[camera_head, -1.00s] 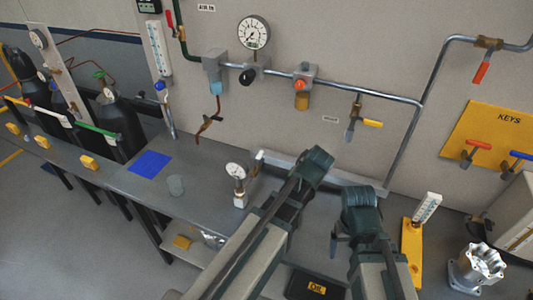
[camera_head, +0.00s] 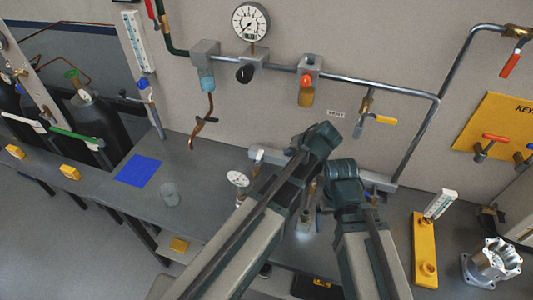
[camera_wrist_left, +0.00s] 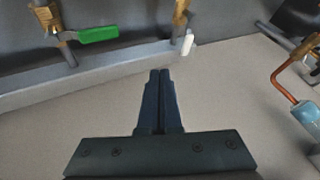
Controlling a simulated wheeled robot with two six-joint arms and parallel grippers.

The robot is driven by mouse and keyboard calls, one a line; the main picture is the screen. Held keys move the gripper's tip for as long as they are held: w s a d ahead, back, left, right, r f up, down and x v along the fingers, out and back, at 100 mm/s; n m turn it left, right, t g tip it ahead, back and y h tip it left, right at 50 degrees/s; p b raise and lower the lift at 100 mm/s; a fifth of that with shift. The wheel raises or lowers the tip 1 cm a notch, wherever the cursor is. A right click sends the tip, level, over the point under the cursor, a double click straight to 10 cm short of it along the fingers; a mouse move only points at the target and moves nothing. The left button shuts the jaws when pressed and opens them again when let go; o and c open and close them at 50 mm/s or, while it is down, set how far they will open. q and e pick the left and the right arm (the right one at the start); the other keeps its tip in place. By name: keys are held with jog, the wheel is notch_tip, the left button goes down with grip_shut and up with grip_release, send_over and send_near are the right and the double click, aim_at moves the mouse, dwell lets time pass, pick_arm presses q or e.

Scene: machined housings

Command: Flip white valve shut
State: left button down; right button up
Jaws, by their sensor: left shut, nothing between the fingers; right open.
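The white valve shows in the left wrist view as a short white handle (camera_wrist_left: 187,44) on a brass body at the end of a grey rail (camera_wrist_left: 110,76). A green-handled valve (camera_wrist_left: 98,34) sits further left on that rail. My left gripper (camera_wrist_left: 160,75) is shut and empty, its fingertips below and left of the white handle and apart from it. In the head view my left gripper (camera_head: 318,140) is in front of the low wall rail and hides much of it. My right gripper (camera_head: 330,195) is close beside it, open, with its fingers partly hidden.
A yellow-handled valve (camera_head: 384,120) and a pressure gauge (camera_head: 250,22) are on the wall above. A small gauge (camera_head: 238,179), a clear cup (camera_head: 169,194) and a blue mat (camera_head: 137,170) are on the bench. A machined housing (camera_head: 491,262) stands at the lower right.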

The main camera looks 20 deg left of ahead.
aim_at(258, 159)
pick_arm(q)
jog(key=b+x, duration=0.8)
jog(key=x, duration=0.2)
jog(key=shift+d+f, duration=0.1)
pick_arm(e)
notch_tip(258, 159, down, 8)
jog(key=shift+f, duration=0.1)
pick_arm(q)
jog(key=a, duration=0.3)
jog(key=shift+a, duration=0.65)
jog(key=shift+w, duration=0.1)
